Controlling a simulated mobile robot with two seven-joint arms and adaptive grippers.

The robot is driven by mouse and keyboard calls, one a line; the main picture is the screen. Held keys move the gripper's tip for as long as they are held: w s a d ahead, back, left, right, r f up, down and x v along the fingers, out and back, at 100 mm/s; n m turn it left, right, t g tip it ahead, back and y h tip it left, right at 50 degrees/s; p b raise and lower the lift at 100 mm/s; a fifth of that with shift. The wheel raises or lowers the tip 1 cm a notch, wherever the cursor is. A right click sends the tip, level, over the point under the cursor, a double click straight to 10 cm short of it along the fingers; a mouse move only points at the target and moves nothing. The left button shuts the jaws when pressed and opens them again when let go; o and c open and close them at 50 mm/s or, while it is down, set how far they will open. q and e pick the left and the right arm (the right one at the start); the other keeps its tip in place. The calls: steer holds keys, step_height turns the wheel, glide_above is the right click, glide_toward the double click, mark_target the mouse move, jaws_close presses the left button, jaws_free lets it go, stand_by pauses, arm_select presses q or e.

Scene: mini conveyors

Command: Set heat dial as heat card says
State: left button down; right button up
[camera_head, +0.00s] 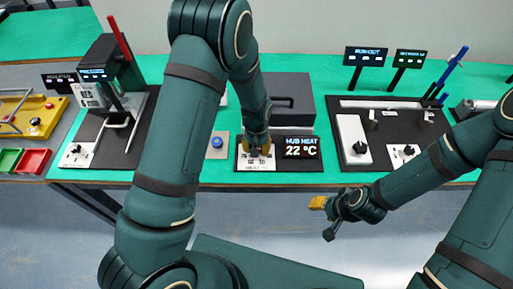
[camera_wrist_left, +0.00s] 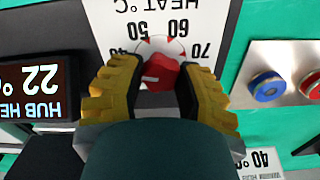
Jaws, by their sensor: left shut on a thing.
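My left gripper (camera_head: 257,150) is over the white heat panel in the head view. In the left wrist view, its yellow fingers (camera_wrist_left: 150,88) are shut on the red heat dial (camera_wrist_left: 160,70), one on each side. The scale (camera_wrist_left: 160,30) appears upside down around the dial, with 40, 50, 60 and 70 visible. A white card (camera_wrist_left: 262,160) at the lower right reads 40° and is partly cut off. The HUB HEAT display (camera_head: 301,147) reads 22 °C. My right gripper (camera_head: 322,208) hangs in front of the table, touching nothing; its opening is unclear.
A blue button (camera_wrist_left: 268,87) and a red button (camera_wrist_left: 311,86) sit on a grey plate beside the heat panel. A dark box (camera_head: 285,95) stands behind it. Other stations with posts and displays stand left and right on the green table (camera_head: 340,178).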

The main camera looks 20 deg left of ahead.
arm_select(q)
steer(key=shift+m, duration=0.3)
steer(key=c, duration=0.5)
jaws_free()
steer(key=shift+c, duration=0.2)
steer(key=shift+r, duration=0.55)
step_height(320, 180, up, 11)
steer(key=shift+f, duration=0.1)
